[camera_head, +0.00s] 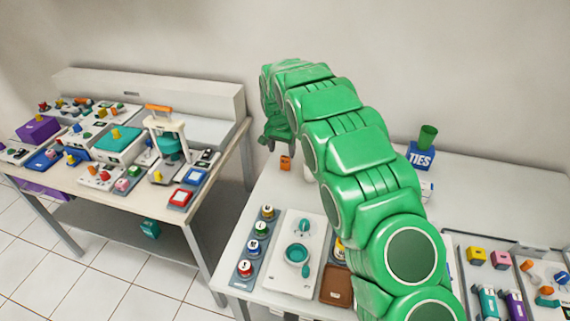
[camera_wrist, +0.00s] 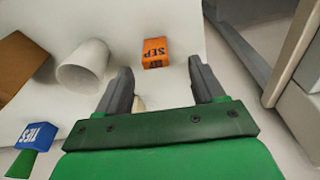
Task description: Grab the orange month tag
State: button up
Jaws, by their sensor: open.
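The orange month tag (camera_wrist: 155,52) is a small orange block with dark "SEP" lettering in the wrist view. It stands on the white table top, just beyond the fingertips and between their lines. My gripper (camera_wrist: 158,82) is open and empty, its two grey fingers apart. In the head view the orange tag (camera_head: 286,163) stands near the left edge of the right table, just below and right of my gripper (camera_head: 272,146). The fingers are small and partly hidden there.
A white cup (camera_wrist: 82,66) lies left of the tag in the wrist view, with a brown block (camera_wrist: 20,62) beyond. A blue "TIES" box (camera_head: 421,156) stands at the back of the table. The table's edge (camera_wrist: 243,55) is close right of the tag.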

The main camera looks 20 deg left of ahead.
aim_at(286, 158)
jog(key=shift+w+d+f, duration=0.15)
jog(key=shift+w+f, duration=0.1)
jog(key=shift+f, duration=1)
jog(key=shift+w+d+f, duration=0.1)
jog(key=shift+w+f, duration=0.1)
jog(key=shift+f, duration=1)
jog(key=shift+w+d+f, duration=0.15)
jog(key=shift+w+f, duration=0.1)
jog(key=shift+f, duration=1)
jog(key=c, duration=1)
jog(key=shift+r, duration=0.1)
jog(key=shift+c, duration=0.2)
jog(key=shift+r, duration=1.55)
jog(key=shift+s+d+r, duration=0.2)
jog(key=shift+s+r, duration=0.3)
jog(key=shift+r, duration=0.05)
jog(key=s+d+r, duration=0.5)
jog(key=s+r, duration=0.3)
jog(key=s, duration=0.3)
jog(key=shift+s+d+r, duration=0.3)
jog(key=shift+d+r, duration=0.05)
